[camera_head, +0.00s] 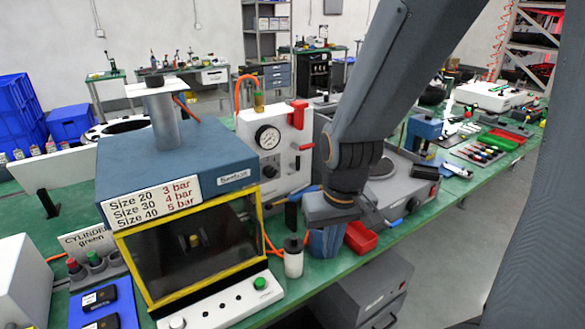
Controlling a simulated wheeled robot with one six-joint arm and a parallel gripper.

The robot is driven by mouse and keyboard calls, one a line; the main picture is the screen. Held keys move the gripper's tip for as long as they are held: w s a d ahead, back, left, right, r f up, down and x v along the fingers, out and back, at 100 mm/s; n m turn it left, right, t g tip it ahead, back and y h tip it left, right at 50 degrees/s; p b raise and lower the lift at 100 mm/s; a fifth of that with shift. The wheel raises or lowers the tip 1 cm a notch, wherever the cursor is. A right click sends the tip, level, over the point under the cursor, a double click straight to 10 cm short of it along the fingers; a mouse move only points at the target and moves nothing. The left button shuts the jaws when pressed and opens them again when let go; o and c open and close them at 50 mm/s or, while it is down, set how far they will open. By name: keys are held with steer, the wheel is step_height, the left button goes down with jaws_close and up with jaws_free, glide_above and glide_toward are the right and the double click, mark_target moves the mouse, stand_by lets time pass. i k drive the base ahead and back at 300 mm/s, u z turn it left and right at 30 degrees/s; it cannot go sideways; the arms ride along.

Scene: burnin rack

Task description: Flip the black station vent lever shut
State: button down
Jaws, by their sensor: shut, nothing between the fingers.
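A white pressure panel (262,175) with a round gauge (268,137) stands behind the bench's middle. A dark, narrow upright piece (291,212) shows at its lower right, beside a blue handle (306,189). It may be the black vent lever, but it is too small to tell for sure or to read its position.
A blue-topped test box (190,160) with a yellow frame stands left. A white bottle (293,258) stands close left of my gripper, and a red bin (361,237) close right. An upright red handle (298,114) tops the panel. An orange hose (238,92) arches nearby.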

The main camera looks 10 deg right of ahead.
mark_target(296, 167)
steer(key=z, duration=0.05)
steer(key=k, duration=1)
steer(key=z, duration=0.35)
steer(key=i, duration=1.25)
steer(key=u, duration=0.65)
